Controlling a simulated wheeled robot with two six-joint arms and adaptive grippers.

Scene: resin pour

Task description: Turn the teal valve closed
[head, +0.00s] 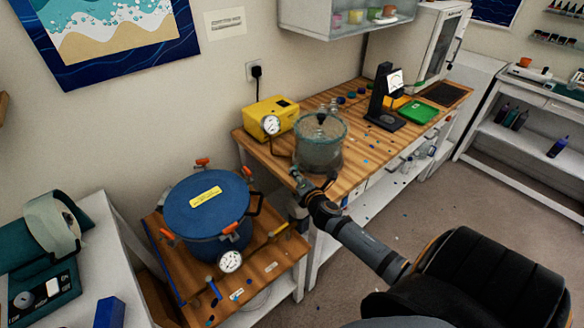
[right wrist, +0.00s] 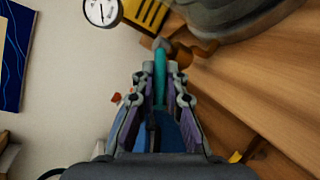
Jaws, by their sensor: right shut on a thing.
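The teal valve (right wrist: 160,65) shows in the right wrist view as a narrow teal handle near a brass fitting (right wrist: 188,50). My right gripper (right wrist: 160,92) is shut on the teal handle, which lies between its fingers. In the head view my right gripper (head: 303,188) is at the front left of the clear-walled chamber (head: 320,150), by the edge of the wooden bench. The valve is too small and too covered by the gripper to make out there. My left gripper is not in view.
A blue pressure pot (head: 208,205) with orange clamps stands on a lower wooden table at the left. A yellow pump (head: 272,115) with a gauge (head: 271,125) is behind the chamber. A black stand (head: 384,100) and green tray (head: 418,112) are farther right on the bench.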

